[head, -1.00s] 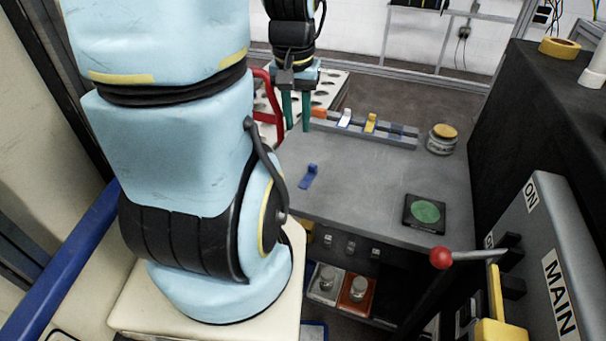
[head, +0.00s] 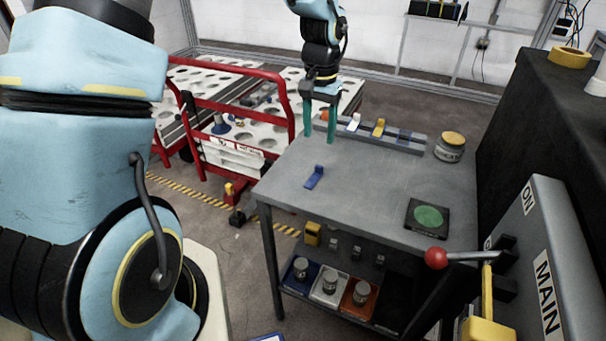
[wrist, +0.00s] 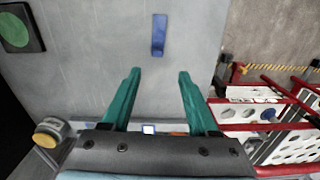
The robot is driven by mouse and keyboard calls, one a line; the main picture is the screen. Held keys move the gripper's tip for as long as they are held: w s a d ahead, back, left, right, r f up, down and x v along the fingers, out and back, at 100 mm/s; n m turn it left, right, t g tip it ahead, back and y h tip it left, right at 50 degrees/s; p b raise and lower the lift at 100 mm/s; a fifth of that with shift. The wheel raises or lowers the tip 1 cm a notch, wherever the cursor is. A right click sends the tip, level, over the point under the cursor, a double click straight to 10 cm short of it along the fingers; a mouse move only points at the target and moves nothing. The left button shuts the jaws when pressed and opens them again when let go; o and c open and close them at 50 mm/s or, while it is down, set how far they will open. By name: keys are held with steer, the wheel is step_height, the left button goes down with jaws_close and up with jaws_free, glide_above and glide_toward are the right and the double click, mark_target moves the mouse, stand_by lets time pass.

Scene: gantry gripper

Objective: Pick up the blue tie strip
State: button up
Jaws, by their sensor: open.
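The blue tie strip (head: 315,177) lies on the grey tabletop, near the table's left side in the head view. In the wrist view the blue strip (wrist: 159,35) lies beyond the fingertips, roughly in line with the gap between them. My gripper (head: 320,140) points down with its two green fingers apart and nothing between them. It is over the back left part of the table, farther back than the strip and apart from it. The fingers also show in the wrist view (wrist: 158,75).
A grey rack (head: 400,141) with white, yellow and blue pieces stands along the table's back edge. A jar (head: 450,147) and a green round pad (head: 428,217) are on the right. A red-railed cart (head: 240,140) stands left of the table. The tabletop around the strip is clear.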

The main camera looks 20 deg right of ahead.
mark_target(319, 167)
step_height(319, 167, down, 4)
steer(key=shift+a+r+p, duration=0.1)
steer(key=shift+r+p, duration=0.1)
steer(key=shift+p, duration=0.1)
steer(key=shift+s+f+p, duration=0.2)
steer(key=shift+f+p, duration=0.35)
steer(key=shift+f, duration=0.9)
steer(key=shift+s+f+p, duration=0.15)
steer(key=shift+f+p, duration=0.4)
steer(key=shift+f, duration=0.85)
jaws_close()
